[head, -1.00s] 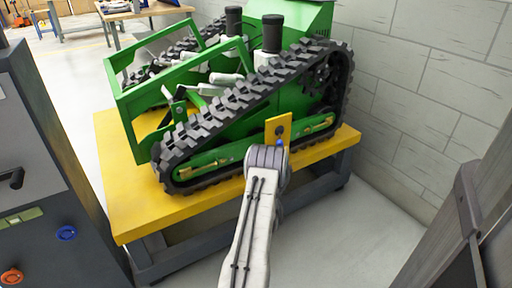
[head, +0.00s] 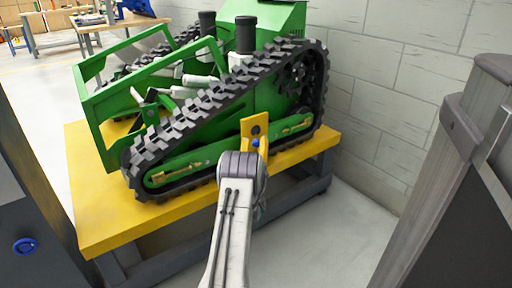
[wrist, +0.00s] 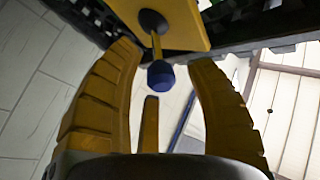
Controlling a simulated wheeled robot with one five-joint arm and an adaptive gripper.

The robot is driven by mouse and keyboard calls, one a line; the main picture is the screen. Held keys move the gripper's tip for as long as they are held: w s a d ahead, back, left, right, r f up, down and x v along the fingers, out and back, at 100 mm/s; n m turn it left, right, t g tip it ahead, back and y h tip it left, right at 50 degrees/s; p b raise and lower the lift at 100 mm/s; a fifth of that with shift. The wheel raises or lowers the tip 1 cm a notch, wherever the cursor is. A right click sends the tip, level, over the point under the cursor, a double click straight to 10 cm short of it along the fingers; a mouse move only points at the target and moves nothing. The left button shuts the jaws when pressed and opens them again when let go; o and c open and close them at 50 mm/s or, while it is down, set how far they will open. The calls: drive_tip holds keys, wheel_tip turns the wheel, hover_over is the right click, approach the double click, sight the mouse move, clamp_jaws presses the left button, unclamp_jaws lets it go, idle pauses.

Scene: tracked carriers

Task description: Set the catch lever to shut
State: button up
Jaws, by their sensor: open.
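The catch lever (head: 255,143) is a short arm with a blue knob, on a yellow plate (head: 247,126) at the side of the green tracked carrier (head: 190,150). In the wrist view the lever's blue knob (wrist: 161,75) hangs below a dark round pivot on the yellow plate (wrist: 190,18). My gripper (wrist: 164,58) is open, with one finger on each side of the knob. I see gaps on both sides and cannot tell any contact. In the head view my own arm's end hides the gripper's fingers.
The carrier stands on a yellow-topped bench (head: 100,215). A pale block wall (head: 375,85) is behind on the right. Dark grey cabinets stand close at the left (head: 30,200) and right (head: 440,220). A wooden workbench (head: 105,28) is far back.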

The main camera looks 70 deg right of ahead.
drive_tip(key=shift+w+d+r, duration=0.1)
drive_tip(key=shift+d+r, duration=0.2)
drive_tip(key=shift+d, duration=0.25)
drive_tip(key=shift+o, duration=0.2)
drive_tip(key=c, duration=0.8)
clamp_jaws()
drive_tip(key=shift+r, duration=0.1)
drive_tip(key=shift+r, duration=0.1)
